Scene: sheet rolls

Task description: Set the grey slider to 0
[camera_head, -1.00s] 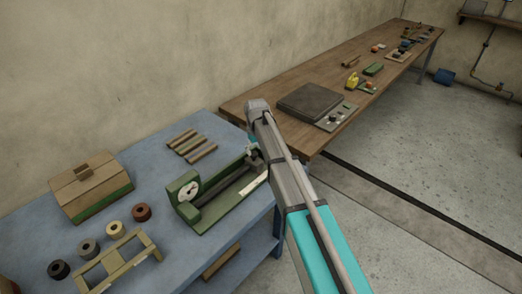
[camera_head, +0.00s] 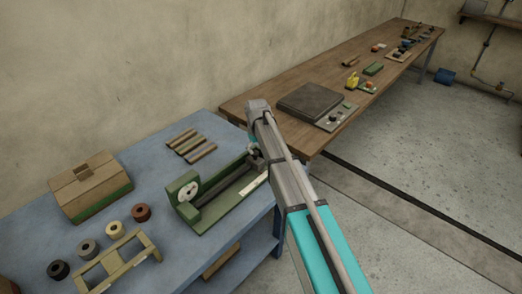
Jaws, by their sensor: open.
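I cannot pick out the grey slider for certain at this size. My gripper (camera_head: 254,151) is at the far right end of the green machine, just beside my arm, and is partly hidden by it. Its jaws are open and no object shows in them. Whether it touches the machine I cannot tell.
The blue bench (camera_head: 150,180) also holds a cardboard-coloured box (camera_head: 90,186), several small rolls, a pale rack (camera_head: 122,262) and some brown rods (camera_head: 190,146). A wooden table (camera_head: 240,108) with a dark plate device (camera_head: 310,101) stands behind my arm. Floor at right is clear.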

